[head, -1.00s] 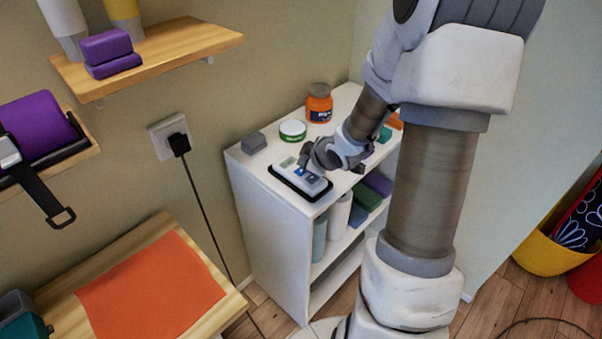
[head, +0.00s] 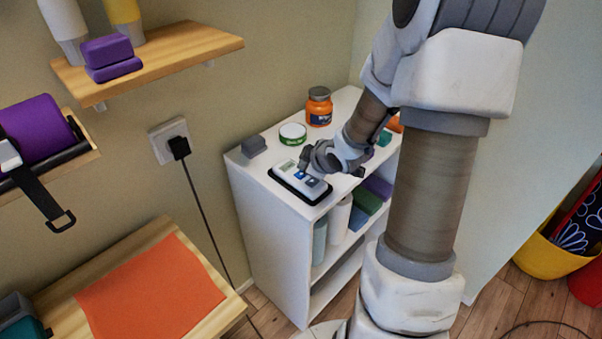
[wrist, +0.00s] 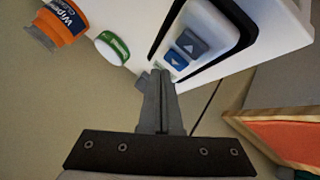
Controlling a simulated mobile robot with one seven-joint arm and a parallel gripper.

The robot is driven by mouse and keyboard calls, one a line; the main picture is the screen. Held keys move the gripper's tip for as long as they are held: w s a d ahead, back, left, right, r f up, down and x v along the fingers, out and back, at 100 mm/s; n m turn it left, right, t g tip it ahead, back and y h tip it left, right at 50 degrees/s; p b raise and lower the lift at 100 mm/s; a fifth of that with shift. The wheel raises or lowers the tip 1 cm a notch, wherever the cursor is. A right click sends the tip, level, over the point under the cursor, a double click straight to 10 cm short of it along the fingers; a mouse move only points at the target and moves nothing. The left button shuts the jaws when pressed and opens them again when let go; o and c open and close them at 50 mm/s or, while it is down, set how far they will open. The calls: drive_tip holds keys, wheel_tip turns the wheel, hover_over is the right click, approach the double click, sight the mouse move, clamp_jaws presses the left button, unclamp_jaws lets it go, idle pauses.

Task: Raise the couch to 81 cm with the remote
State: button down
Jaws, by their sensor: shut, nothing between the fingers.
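The remote (head: 318,189) is white and lies in a black holder on top of the white shelf unit. It has a blue button (head: 300,175) and a grey button (head: 311,183). The wrist view shows the blue button (wrist: 175,58) and the grey button (wrist: 192,43), each with an arrow mark. A small pale panel, too small to read, is at the remote's far end. My gripper (head: 303,166) is shut and empty, its tips close over the remote beside the blue button. In the wrist view its tips (wrist: 163,74) point towards that button; contact cannot be told. The couch is not in view.
On the white unit (head: 262,185) stand a grey block (head: 253,146), a green-and-white tub (head: 292,134) and an orange wipes jar (head: 319,107). A wall socket with a black plug (head: 179,147) is to the left. Wooden shelves (head: 190,48) and a table with an orange mat (head: 150,290) are nearby.

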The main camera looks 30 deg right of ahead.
sight(304, 176)
drive_tip(key=shift+f, duration=0.1)
idle(0.7)
drive_tip(key=shift+f+b, duration=0.35)
drive_tip(key=shift+b, duration=0.05)
drive_tip(key=shift+f+b, duration=0.35)
drive_tip(key=shift+f, duration=0.1)
idle(0.5)
drive_tip(key=shift+r, duration=0.1)
idle(4.3)
drive_tip(key=shift+r+p, duration=0.75)
drive_tip(key=shift+p, duration=0.1)
wheel_tip(304, 176, up, 5)
drive_tip(key=p, duration=0.4)
drive_tip(key=shift+p, duration=0.4)
